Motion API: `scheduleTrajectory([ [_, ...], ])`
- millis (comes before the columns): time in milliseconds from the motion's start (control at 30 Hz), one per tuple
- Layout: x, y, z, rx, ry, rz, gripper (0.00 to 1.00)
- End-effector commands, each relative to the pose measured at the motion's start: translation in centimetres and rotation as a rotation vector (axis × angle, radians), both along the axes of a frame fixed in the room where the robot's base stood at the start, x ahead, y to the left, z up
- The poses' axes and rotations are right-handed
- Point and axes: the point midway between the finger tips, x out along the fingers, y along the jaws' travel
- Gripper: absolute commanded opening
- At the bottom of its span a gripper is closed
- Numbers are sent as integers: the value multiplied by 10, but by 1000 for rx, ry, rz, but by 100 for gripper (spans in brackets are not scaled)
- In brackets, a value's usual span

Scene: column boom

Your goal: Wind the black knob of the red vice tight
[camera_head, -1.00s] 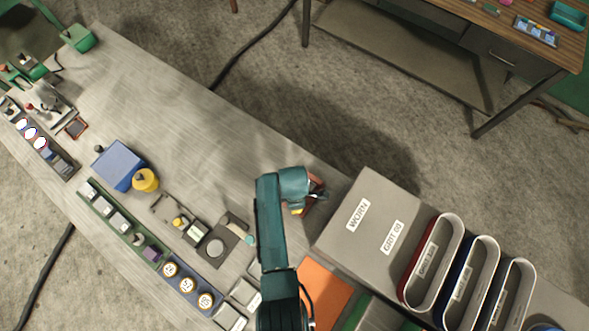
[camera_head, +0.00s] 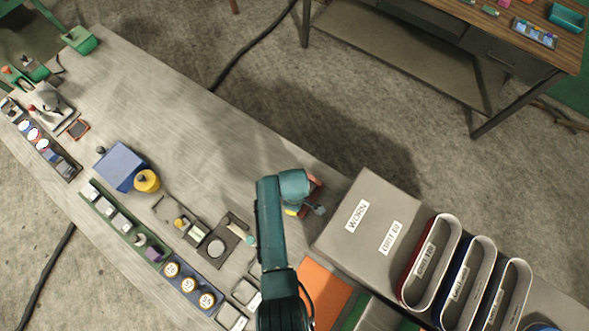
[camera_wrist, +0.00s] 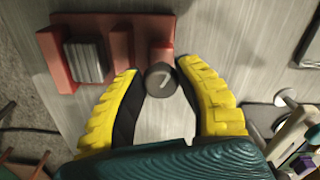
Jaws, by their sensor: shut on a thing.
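The red vice (camera_wrist: 65,25) lies on the grey bench in the wrist view, with a ribbed grey block (camera_wrist: 88,61) between its red jaw parts. Its round black knob (camera_wrist: 160,82) carries a pale mark on its face. My gripper (camera_wrist: 159,70), with yellow-backed black fingers, is shut on the knob, one finger on each side. In the head view my gripper (camera_head: 300,211) is over the vice (camera_head: 317,186), and my arm hides most of the vice and the whole knob.
A grey box labelled WORN and GRIT 60 (camera_head: 366,196) stands close to the right. An orange sheet (camera_head: 325,288) lies in front. A blue box (camera_head: 121,164) and small trays stand to the left. The bench behind is clear.

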Motion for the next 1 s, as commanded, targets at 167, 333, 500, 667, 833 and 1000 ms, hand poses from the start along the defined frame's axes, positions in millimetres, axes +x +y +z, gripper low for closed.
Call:
scheduleTrajectory([
  [167, -3, 0, -2, 1, 3, -166, 0],
  [333, -3, 1, -3, 0, 4, -327, 0],
  [500, -4, 1, -3, -1, 4, -488, 0],
  [667, -4, 2, -3, -1, 4, -640, 0],
  [833, -5, 2, -3, -1, 4, -801, 0],
  [1000, -5, 3, -3, -1, 5, -963, 0],
])
